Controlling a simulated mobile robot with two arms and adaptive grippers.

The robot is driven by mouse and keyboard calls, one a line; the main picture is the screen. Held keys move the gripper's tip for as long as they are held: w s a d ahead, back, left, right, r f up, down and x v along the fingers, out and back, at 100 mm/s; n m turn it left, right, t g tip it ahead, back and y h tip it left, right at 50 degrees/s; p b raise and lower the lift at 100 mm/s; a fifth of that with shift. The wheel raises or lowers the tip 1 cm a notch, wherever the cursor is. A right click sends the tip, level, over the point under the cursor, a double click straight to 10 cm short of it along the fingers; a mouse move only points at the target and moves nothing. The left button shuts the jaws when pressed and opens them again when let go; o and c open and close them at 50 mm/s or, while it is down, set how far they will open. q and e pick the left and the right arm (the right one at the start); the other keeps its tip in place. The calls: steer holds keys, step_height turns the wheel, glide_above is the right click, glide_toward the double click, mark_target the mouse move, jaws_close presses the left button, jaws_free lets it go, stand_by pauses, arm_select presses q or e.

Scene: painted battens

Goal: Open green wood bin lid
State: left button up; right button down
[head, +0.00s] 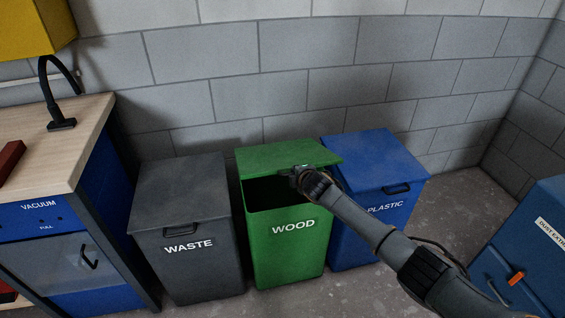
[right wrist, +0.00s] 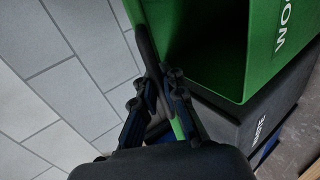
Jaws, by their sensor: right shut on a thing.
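The green bin marked WOOD (head: 293,245) stands between the grey and blue bins. Its green lid (head: 275,156) is raised at the front, with a dark gap between it and the bin's front rim. My right gripper (head: 303,175) is at the lid's front edge and shut on the lid's handle, which it mostly hides. In the right wrist view the fingers (right wrist: 162,105) close around the dark handle (right wrist: 146,50), and the open bin (right wrist: 220,45) shows beside them. My left gripper is not in view.
The grey WASTE bin (head: 195,265) and blue PLASTIC bin (head: 365,225) flank the green bin, lids closed. A block wall (head: 280,90) rises behind. A workbench (head: 60,130) stands at left and a blue dust extractor (head: 530,250) at right. Some floor is free at right.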

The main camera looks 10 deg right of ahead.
steer(key=shift+g, duration=0.7)
steer(key=w+r+p, duration=0.1)
steer(key=r, duration=0.1)
steer(key=w+r+p, duration=0.1)
steer(key=r, duration=0.1)
steer(key=w+r+p, duration=0.1)
steer(key=r+p, duration=0.1)
steer(key=shift+w+r, duration=0.45)
steer(key=shift+r, duration=0.05)
steer(key=w+r+g+b, duration=0.1)
steer(key=w+r+b, duration=0.4)
steer(key=b, duration=0.6)
steer(key=shift+r+g+b, duration=0.3)
steer(key=shift+r+g, duration=0.1)
steer(key=shift+r, duration=0.1)
